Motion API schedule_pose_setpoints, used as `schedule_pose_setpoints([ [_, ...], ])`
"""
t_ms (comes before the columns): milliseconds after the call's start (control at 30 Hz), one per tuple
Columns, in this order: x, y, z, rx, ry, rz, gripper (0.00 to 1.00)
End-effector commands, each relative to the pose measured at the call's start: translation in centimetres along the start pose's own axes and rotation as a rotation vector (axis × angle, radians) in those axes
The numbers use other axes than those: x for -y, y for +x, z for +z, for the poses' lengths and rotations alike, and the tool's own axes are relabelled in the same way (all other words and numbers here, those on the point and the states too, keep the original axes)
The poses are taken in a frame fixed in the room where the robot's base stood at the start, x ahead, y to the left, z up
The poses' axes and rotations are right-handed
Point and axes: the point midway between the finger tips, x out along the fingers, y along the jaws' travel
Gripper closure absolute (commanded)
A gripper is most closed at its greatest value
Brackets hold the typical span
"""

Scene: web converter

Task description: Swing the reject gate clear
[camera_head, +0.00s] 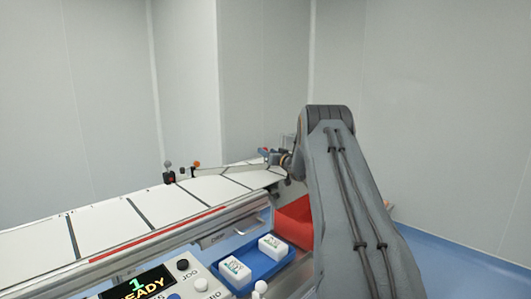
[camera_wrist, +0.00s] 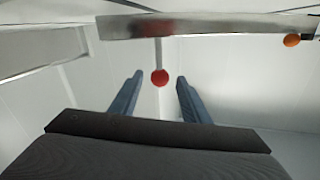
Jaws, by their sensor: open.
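The reject gate shows in the wrist view as a long metal bar (camera_wrist: 215,24) across the top. A red ball knob (camera_wrist: 160,77) on a thin stem sticks out from the bar. My gripper (camera_wrist: 160,75) is open, with one finger on each side of the knob and a gap visible on both sides. In the head view my gripper (camera_head: 270,154) is small and partly hidden by my arm, over the far end of the white web. The gate there is a thin bar (camera_head: 225,172) across the web; its red knob cannot be made out.
An orange ball (camera_wrist: 291,40) sits near the bar's right end, also seen in the head view (camera_head: 196,164) beside a grey knob (camera_head: 168,164). A blue tray (camera_head: 240,283) with white packs, a red bin (camera_head: 294,222) and a control panel (camera_head: 150,284) lie nearer.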

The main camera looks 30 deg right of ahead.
Motion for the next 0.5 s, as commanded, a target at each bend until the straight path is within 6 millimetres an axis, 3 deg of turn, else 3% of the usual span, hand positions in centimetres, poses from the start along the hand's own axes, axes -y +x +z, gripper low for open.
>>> schedule_pose_setpoints([
  [200,0.0,-3.0,0.0,0.0,0.0,0.0,0.57],
  [500,0.0,-4.4,0.0,-0.001,0.0,0.0,0.57],
])
